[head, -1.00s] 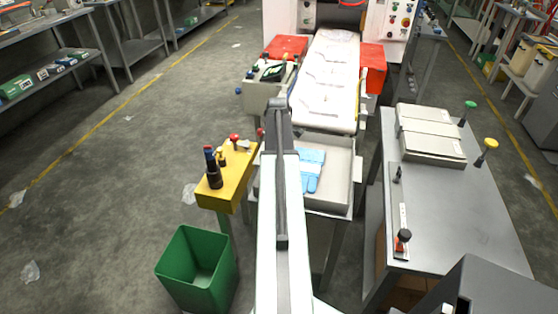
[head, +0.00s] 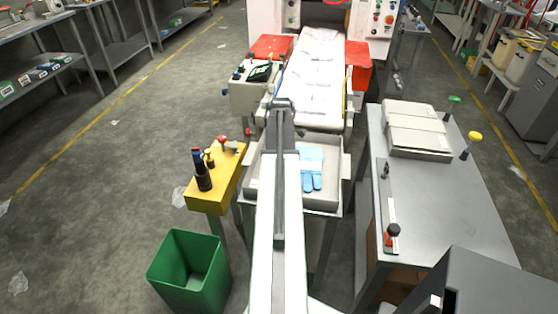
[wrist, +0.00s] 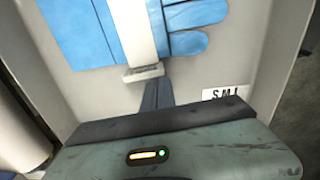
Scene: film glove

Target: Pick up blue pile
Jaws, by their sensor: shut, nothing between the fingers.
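The blue pile (head: 311,168) looks like blue gloves lying in a shallow pale tray (head: 322,205) at the end of the conveyor. Its left side is hidden behind my arm in the head view. In the wrist view the blue pile (wrist: 82,32) fills the upper left, with finger shapes pointing right. My gripper (wrist: 143,72) shows in the wrist view as a narrow shut pale strip crossing in front of the pile, with nothing held. Whether it touches the pile cannot be told. The head view does not show its fingertips clearly.
A grey table (head: 450,205) with pale boxes (head: 414,128) stands to the right. The conveyor (head: 313,80) runs behind. Open floor lies at left.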

